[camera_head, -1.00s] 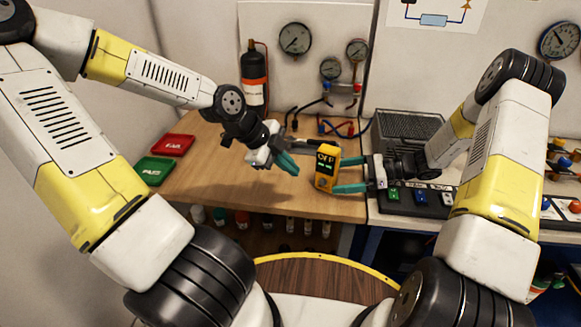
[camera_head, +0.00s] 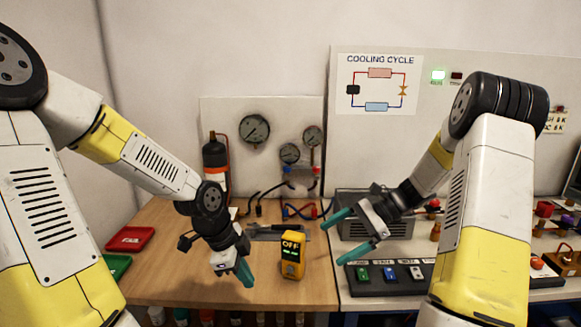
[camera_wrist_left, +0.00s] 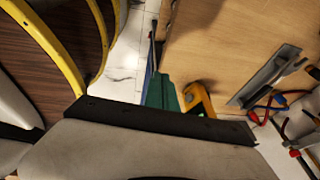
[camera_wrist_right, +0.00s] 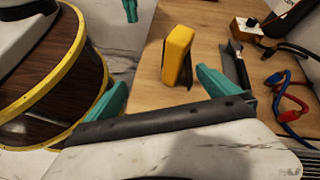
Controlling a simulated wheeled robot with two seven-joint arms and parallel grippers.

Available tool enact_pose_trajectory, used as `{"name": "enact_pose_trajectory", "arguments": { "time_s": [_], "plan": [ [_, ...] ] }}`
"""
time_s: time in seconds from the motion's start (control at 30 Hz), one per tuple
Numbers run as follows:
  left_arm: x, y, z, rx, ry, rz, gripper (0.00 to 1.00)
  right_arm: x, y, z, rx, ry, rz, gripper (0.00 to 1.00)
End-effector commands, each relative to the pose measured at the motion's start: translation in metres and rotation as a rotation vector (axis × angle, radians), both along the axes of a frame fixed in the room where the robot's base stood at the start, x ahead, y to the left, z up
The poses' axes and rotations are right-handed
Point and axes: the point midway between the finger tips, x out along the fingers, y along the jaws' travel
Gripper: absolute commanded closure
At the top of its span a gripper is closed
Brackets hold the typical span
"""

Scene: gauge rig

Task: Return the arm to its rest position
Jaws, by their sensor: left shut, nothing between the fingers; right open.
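My left gripper (camera_head: 246,272) is shut and empty, just left of the yellow meter in the head view. Its teal fingers (camera_wrist_left: 163,92) sit together in the left wrist view. My right gripper (camera_head: 334,243) is open and empty, raised to the right of the meter and apart from it. Its spread fingers show in the right wrist view (camera_wrist_right: 162,92). The yellow meter (camera_head: 292,256) stands upright on the wooden bench, its display reading OFF. It also shows in the left wrist view (camera_wrist_left: 198,98) and the right wrist view (camera_wrist_right: 178,55).
A red tray (camera_head: 130,239) and a green tray (camera_head: 117,265) lie at the bench's left. Gauges (camera_head: 254,130), hoses and a dark bottle (camera_head: 215,155) stand behind. A switch strip (camera_head: 390,275) and grey box (camera_head: 365,228) are at the right.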

Motion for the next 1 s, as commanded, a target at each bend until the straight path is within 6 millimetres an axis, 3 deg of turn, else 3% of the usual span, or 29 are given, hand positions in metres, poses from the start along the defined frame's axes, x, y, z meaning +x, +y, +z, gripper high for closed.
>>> {"name": "enact_pose_trajectory", "arguments": {
  "time_s": [0.03, 0.27, 0.5, 0.8, 1.0],
  "plan": [
    [-0.005, 0.005, 0.003, 0.056, 0.021, 0.057, 1.0, -0.011, 0.003, 0.02, -0.056, -0.067, 0.049, 0.0],
    [-0.022, 0.031, 0.039, 0.199, 0.054, 0.433, 1.0, -0.064, 0.007, 0.083, -0.295, -0.359, 0.273, 0.0],
    [-0.041, 0.042, 0.106, 0.152, -0.023, 0.856, 1.0, -0.123, 0.002, 0.134, -0.532, -0.679, 0.494, 0.0],
    [-0.081, 0.035, 0.184, -0.197, -0.042, 1.292, 1.0, -0.187, -0.014, 0.172, -0.803, -1.067, 0.729, 0.0],
    [-0.101, 0.03, 0.208, -0.391, 0.027, 1.422, 1.0, -0.207, -0.021, 0.18, -0.907, -1.215, 0.812, 0.0]
  ]
}}
